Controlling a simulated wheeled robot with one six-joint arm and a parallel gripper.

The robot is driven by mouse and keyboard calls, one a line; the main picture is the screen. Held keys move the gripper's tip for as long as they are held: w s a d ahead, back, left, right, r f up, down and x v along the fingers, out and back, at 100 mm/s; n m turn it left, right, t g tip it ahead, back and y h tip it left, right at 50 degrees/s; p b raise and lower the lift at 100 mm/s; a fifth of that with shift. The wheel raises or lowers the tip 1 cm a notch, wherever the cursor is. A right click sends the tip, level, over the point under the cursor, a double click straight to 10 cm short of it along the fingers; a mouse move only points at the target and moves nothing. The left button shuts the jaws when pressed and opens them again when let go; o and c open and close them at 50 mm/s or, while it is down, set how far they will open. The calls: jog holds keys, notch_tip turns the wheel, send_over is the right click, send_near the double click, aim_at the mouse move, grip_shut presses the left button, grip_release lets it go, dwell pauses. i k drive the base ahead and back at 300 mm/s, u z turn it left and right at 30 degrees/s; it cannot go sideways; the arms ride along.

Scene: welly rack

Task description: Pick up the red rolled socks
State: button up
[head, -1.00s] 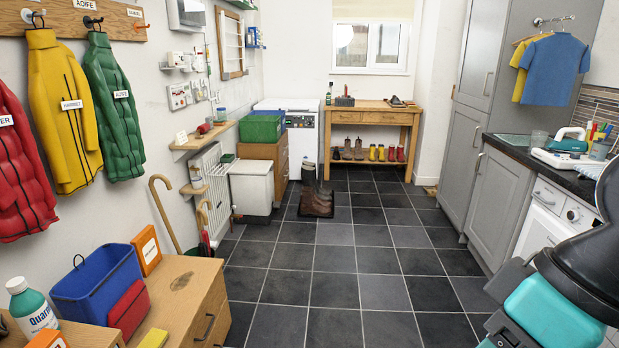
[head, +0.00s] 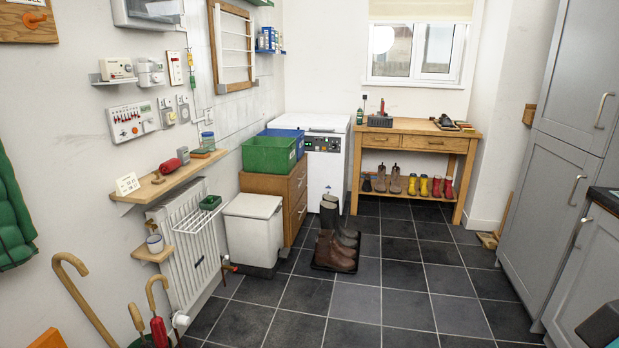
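No other thing in view looks like red rolled socks.
A radiator (head: 183,245) hangs below the shelf, with a white bin (head: 253,232) beside it. Boots stand on a dark tray (head: 325,268) on the floor. Walking sticks (head: 82,298) stand at lower left. Tiled floor in the middle is clear; grey cabinets (head: 570,160) line the right.

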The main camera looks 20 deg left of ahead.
aim_at(169, 165)
jog(key=u, duration=0.25)
jog(key=i, duration=1.65)
jog(key=u, duration=1.35)
jog(key=i, duration=1.05)
jog(key=u, duration=1.2)
jog(key=i, duration=0.45)
jog(key=u, duration=0.2)
